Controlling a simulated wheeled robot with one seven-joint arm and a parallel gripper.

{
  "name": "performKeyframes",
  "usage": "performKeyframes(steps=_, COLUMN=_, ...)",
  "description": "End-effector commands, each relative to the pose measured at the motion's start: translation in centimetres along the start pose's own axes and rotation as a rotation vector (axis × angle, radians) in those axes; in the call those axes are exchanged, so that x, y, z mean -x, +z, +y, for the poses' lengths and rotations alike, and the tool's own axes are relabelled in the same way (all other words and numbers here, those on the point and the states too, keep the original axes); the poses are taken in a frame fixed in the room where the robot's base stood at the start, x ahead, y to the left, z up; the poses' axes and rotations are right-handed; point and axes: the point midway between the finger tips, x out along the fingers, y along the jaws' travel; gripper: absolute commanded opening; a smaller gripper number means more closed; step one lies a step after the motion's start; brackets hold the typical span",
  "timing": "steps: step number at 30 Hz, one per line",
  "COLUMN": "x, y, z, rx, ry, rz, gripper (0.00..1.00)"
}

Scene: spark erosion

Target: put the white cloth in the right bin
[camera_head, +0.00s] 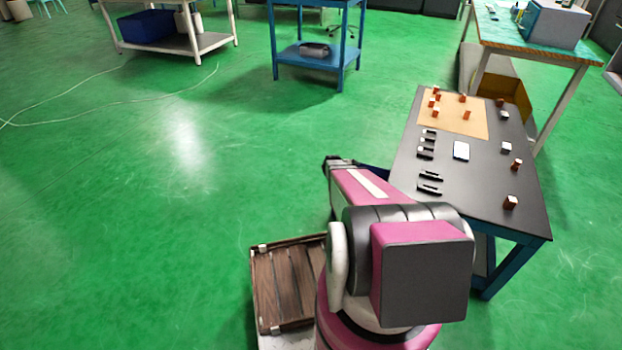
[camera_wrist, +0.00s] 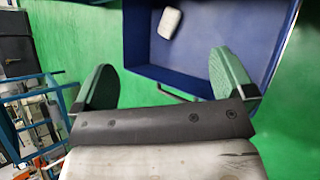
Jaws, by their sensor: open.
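In the wrist view, a small white item (camera_wrist: 170,22) that looks like the cloth lies inside a dark blue bin (camera_wrist: 133,30). It rests near the bin's upper left. My gripper (camera_wrist: 160,68) is open and empty, with its two green-padded fingers wide apart. The fingers point toward the bin, and the right finger overlaps its view. The white item is ahead of the fingers, not between them. In the head view my arm hides most of the gripper, and only a dark blue edge (camera_head: 374,173) shows beside the arm.
A dark table (camera_head: 478,190) stands at the right with copper-coloured blocks, black holders and a white rectangle (camera_head: 461,150). A blue trolley (camera_head: 315,58) and a shelf with another blue bin (camera_head: 147,26) stand farther back. A slatted wooden tray (camera_head: 285,285) lies beside my arm. Green floor at left is mostly clear.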

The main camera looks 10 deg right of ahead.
Motion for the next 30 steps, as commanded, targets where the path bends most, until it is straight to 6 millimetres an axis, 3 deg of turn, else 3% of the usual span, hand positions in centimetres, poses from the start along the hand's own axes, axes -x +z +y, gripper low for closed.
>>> performKeyframes(steps=1, x=3.9, y=1.6, z=-0.8, rx=-0.097, ry=-0.049, rz=0.026, gripper=1.0)
performKeyframes(steps=12, x=25.8, y=5.6, z=-7.3, rx=-0.73, ry=-0.576, rz=0.191, gripper=1.0)
performKeyframes(steps=15, x=30.5, y=6.2, z=-8.9, rx=-0.828, ry=-0.712, rz=0.217, gripper=1.0)
performKeyframes(steps=18, x=33.8, y=6.7, z=-10.0, rx=-0.886, ry=-0.811, rz=0.232, gripper=1.0)
performKeyframes(steps=21, x=35.5, y=6.8, z=-10.5, rx=-0.917, ry=-0.869, rz=0.239, gripper=1.0)
performKeyframes(steps=30, x=36.0, y=6.7, z=-10.6, rx=-0.927, ry=-0.89, rz=0.24, gripper=0.97)
